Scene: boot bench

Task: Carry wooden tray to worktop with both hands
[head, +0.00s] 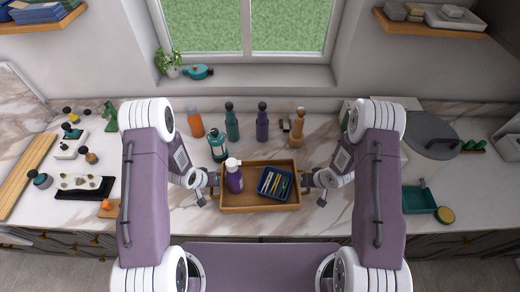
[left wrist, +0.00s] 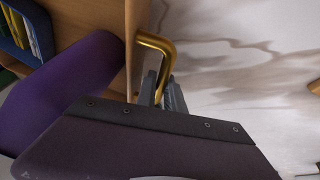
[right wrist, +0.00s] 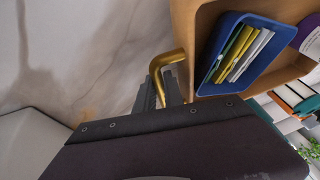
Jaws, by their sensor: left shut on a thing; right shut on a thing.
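The wooden tray (head: 260,208) is at the front middle of the marble worktop (head: 330,228), with its front side near the worktop's front edge. It holds a purple bottle with a white top (head: 234,178) and a blue dish (head: 285,195) with several slim yellow and pale items. My left gripper (head: 212,180) is shut on the brass handle (left wrist: 160,50) at the tray's left end. My right gripper (head: 308,181) is shut on the brass handle (right wrist: 165,65) at its right end. The tray looks level. I cannot tell whether its underside touches the worktop.
Several bottles stand behind the tray, among them a teal-labelled one (head: 217,146) close to its back left and an orange one (head: 195,122). A black tray (head: 85,188) lies at left. A teal tray (head: 418,199) and a round grey lid (head: 430,135) are at right.

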